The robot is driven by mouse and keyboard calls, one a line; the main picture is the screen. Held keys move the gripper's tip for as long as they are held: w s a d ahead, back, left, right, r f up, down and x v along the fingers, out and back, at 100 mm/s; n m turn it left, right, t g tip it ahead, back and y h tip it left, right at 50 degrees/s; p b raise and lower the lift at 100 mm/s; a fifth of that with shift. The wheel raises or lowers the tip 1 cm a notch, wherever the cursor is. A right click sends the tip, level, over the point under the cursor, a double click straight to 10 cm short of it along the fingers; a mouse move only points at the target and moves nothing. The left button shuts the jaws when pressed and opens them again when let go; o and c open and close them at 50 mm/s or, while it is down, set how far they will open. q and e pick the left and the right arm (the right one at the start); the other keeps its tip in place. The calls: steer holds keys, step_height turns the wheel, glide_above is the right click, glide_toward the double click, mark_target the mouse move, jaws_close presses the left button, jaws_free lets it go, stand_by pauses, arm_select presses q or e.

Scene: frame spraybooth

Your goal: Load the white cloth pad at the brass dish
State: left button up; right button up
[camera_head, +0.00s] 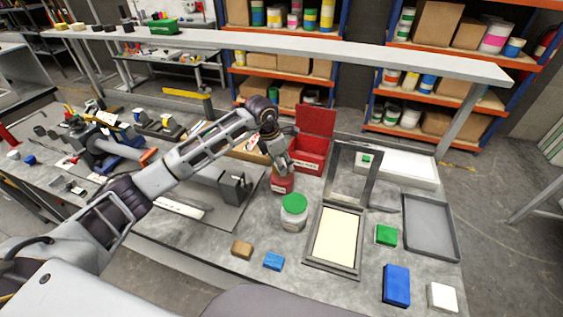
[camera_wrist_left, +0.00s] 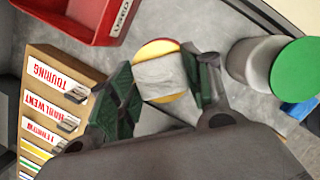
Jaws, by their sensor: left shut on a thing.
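My left gripper (camera_head: 283,163) is over the red can (camera_head: 281,185), which stands left of the green-lidded jar. In the left wrist view my left gripper (camera_wrist_left: 165,88) is shut on the white cloth pad (camera_wrist_left: 160,77), held between its dark green fingers. The brass dish (camera_wrist_left: 153,48) shows as a yellow round with a red edge behind the pad. The pad overlaps the dish in this view; I cannot tell whether they touch. Gripper and pad hide much of the dish. My right gripper is not in view.
A green-lidded jar (camera_head: 293,212) stands close to the can. An open red box (camera_head: 309,152) is behind it, and a wooden drawer unit (camera_wrist_left: 60,95) is beside it. Frames (camera_head: 336,240), a grey tray (camera_head: 431,226) and coloured blocks (camera_head: 396,285) lie to the right.

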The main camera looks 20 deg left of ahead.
arm_select(q)
steer(key=shift+s+f+b, duration=0.1)
steer(key=shift+f+b, duration=0.4)
steer(key=shift+f, duration=0.05)
stand_by(2.7)
steer(key=shift+r+p, duration=1.6)
steer(key=shift+r, duration=2.05)
steer(key=shift+f, duration=0.1)
